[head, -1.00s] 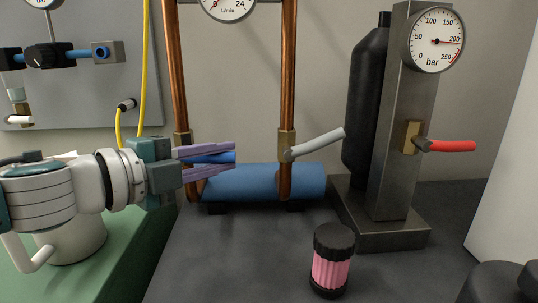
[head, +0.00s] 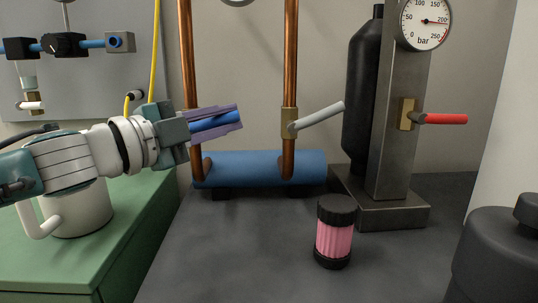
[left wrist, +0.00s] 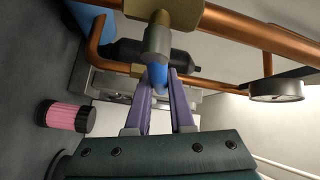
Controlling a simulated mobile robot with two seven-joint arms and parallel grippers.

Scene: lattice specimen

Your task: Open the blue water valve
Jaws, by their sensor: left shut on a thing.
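The blue valve handle (head: 217,121) lies between the purple fingers of my left gripper (head: 239,116), beside the left copper pipe (head: 187,60). My left gripper is shut on it, and both slope slightly up to the right. In the left wrist view the blue handle (left wrist: 157,76) joins a grey stem (left wrist: 157,42) under a brass valve body (left wrist: 165,9). In the head view the gripper hides that brass body. My right gripper is not in view.
A grey-handled valve (head: 320,115) sits on the right copper pipe. A red handle (head: 445,119) is on the metal gauge stand (head: 395,150). A blue cylinder (head: 265,168) lies behind a pink-and-black jar (head: 334,235). A white mug (head: 80,212) stands on the green cabinet below my left arm.

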